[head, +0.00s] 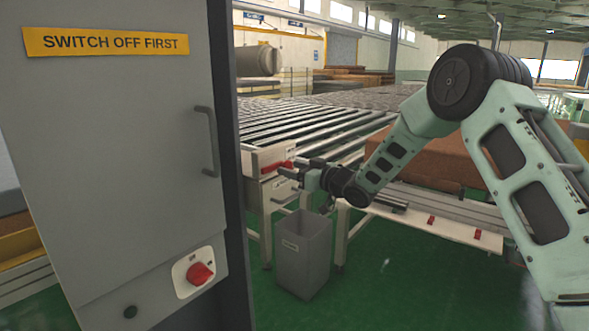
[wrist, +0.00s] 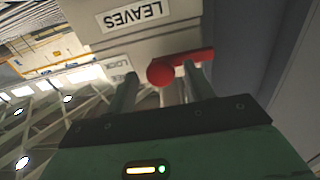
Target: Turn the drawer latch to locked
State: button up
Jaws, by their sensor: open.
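The red drawer latch (head: 275,167) is on the front of a white drawer unit (head: 255,160) at the roller table's end. In the wrist view the latch (wrist: 162,73) has a round hub and a bar pointing right. My gripper (head: 300,172) is at the drawer front, close to the latch. In the wrist view my gripper (wrist: 160,85) is open, with the hub appearing between its two fingers. The right finger overlaps the bar's lower edge; I cannot tell whether they touch. A "LEAVES" label (wrist: 133,15) shows upside down, with a partly hidden smaller label (wrist: 118,78) below it.
A grey bin (head: 303,255) stands on the green floor below my gripper. A grey cabinet (head: 110,150) with a handle and red rotary switch (head: 200,273) fills the left. The roller table (head: 315,125) lies behind, and a brown block (head: 440,163) lies behind my arm.

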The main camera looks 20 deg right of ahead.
grip_shut()
jog(key=shift+f+n+b, duration=0.15)
jog(key=shift+n+b, duration=0.15)
jog(key=shift+b, duration=0.25)
jog(key=n+b, duration=1.7)
jog(key=b, duration=0.4)
jog(key=shift+d, duration=0.1)
jog(key=shift+n, duration=0.3)
